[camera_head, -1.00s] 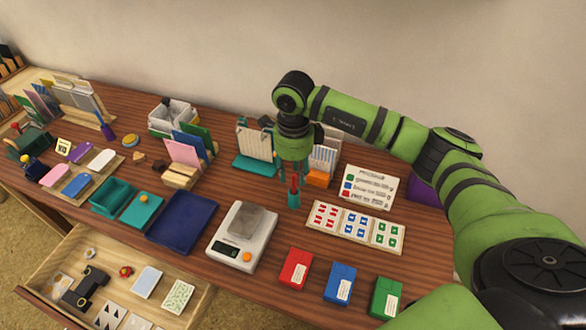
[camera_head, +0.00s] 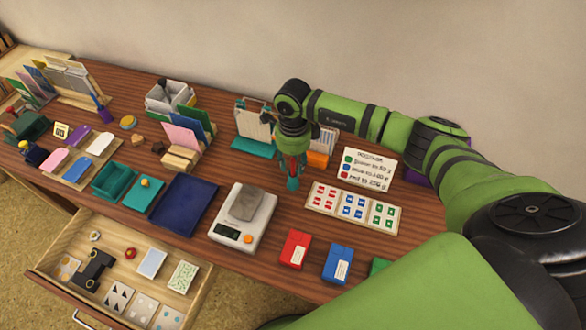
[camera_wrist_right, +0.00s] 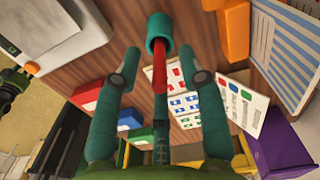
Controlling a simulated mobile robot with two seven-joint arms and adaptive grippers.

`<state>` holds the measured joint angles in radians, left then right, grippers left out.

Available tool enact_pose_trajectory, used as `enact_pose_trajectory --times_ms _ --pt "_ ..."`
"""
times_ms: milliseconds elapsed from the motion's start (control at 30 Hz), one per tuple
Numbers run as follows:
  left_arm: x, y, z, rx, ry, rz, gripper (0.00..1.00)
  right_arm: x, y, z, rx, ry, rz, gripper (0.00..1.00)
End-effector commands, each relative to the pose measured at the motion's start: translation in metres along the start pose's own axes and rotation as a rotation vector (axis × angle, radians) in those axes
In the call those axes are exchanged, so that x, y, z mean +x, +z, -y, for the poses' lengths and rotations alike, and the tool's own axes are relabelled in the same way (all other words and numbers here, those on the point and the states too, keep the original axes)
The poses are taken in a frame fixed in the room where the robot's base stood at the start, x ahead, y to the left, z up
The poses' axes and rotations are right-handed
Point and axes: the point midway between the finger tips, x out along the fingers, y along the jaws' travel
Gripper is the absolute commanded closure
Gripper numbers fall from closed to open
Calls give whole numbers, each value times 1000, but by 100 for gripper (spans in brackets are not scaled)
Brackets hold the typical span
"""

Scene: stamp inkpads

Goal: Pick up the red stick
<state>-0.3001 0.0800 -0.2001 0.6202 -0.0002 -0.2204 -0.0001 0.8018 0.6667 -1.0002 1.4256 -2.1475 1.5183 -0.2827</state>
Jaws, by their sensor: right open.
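The red stick (camera_wrist_right: 160,85) stands in a small teal cup (camera_wrist_right: 159,36) on the table. In the head view the stick (camera_head: 291,167) is partly hidden by my right gripper, and the cup (camera_head: 293,184) shows just below it. My right gripper (camera_head: 293,166) points down over the cup. In the right wrist view its two fingers (camera_wrist_right: 166,68) are open, one on each side of the stick, with gaps on both sides. The stick's near end looks dark. My left gripper is not in view.
A card with several coloured stamp marks (camera_head: 352,207) lies right of the cup. A scale (camera_head: 227,233) stands to the left. Behind are an orange block (camera_head: 317,159) and a teal-based rack (camera_head: 253,146). Red (camera_head: 294,249) and blue (camera_head: 337,264) boxes lie in front.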

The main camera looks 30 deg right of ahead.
Motion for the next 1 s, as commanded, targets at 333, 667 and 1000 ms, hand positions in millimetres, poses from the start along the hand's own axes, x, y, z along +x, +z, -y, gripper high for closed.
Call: enact_pose_trajectory --times_ms 333,667,1000 --pt "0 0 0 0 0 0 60 0 0 0 0 0 0 100" --pt "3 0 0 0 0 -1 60 -7 1 1 0 -3 4 100" --pt "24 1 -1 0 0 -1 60 -70 1 1 -1 -5 5 100"
